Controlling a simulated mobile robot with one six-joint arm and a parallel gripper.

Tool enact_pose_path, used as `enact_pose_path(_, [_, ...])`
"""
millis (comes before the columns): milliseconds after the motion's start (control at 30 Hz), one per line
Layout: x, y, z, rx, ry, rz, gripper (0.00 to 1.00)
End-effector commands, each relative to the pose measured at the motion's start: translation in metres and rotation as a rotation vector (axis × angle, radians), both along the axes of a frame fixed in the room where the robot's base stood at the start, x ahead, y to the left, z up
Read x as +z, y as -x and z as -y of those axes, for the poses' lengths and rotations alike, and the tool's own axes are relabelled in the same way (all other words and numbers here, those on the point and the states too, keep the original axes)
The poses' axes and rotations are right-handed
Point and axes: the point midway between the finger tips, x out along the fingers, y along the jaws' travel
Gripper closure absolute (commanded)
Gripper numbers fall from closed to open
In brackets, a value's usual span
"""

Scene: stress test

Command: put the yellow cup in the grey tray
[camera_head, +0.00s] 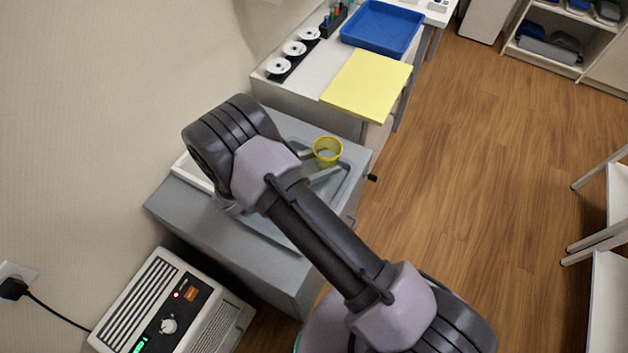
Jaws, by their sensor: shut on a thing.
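The yellow cup (327,152) is upright, with its open rim facing up, at the far end of the grey tray (345,190). I cannot tell whether its base touches the tray floor or hangs a little above it. The tray lies on a grey cabinet top, and my arm covers much of its left and middle part. My gripper (309,153) is mostly hidden behind my arm; a small grey part of it shows at the cup's left side. It is shut on the cup.
A yellow board (367,84) and a blue tray (382,26) lie on the white counter beyond. White discs (294,48) sit in a row at its left. A white appliance (172,305) stands at lower left. A white thing (190,170) lies beside the grey tray.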

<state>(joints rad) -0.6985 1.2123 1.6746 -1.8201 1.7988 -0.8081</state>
Motion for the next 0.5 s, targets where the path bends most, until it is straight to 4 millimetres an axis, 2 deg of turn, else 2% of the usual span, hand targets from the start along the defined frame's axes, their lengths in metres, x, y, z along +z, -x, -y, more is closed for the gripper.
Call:
enact_pose_path(233, [-0.005, 0.022, -0.025, 0.001, 0.0, -0.001, 0.85])
enact_pose_path(300, [-0.027, 0.021, -0.023, -0.002, 0.001, -0.002, 0.85])
enact_pose_path(367, [-0.039, 0.021, -0.023, -0.002, 0.0, -0.002, 0.85])
enact_pose_path(500, [-0.038, 0.021, -0.023, -0.003, -0.001, -0.001, 0.85])
